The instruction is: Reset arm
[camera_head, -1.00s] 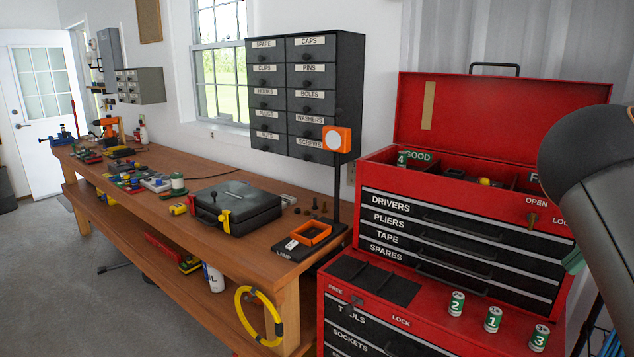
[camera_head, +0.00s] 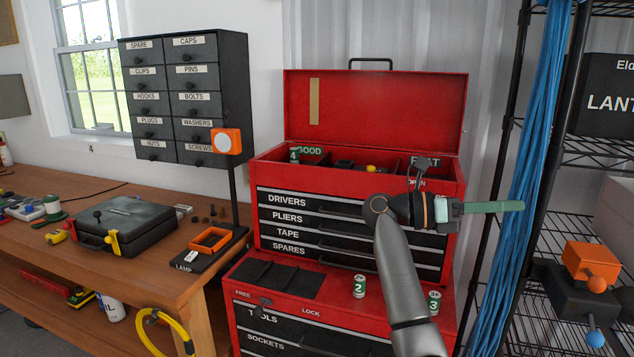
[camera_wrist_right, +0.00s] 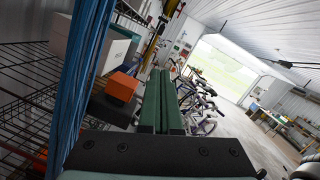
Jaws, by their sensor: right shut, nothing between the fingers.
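My right arm reaches up in front of the red tool chest (camera_head: 375,108), and its right gripper (camera_head: 518,205) points to the right. The green fingers are closed together with nothing between them, beside the hanging blue cables (camera_head: 530,150). In the right wrist view the two green fingers (camera_wrist_right: 160,76) lie side by side, pointing into the room. My left gripper is not in view.
Battery cans 2 (camera_head: 359,286) and 3 (camera_head: 434,303) stand on the chest's lower ledge. A wire shelf (camera_head: 585,150) with an orange-and-black device (camera_head: 590,262) is at the right. The workbench (camera_head: 110,262) with a black case (camera_head: 125,222) is at the left.

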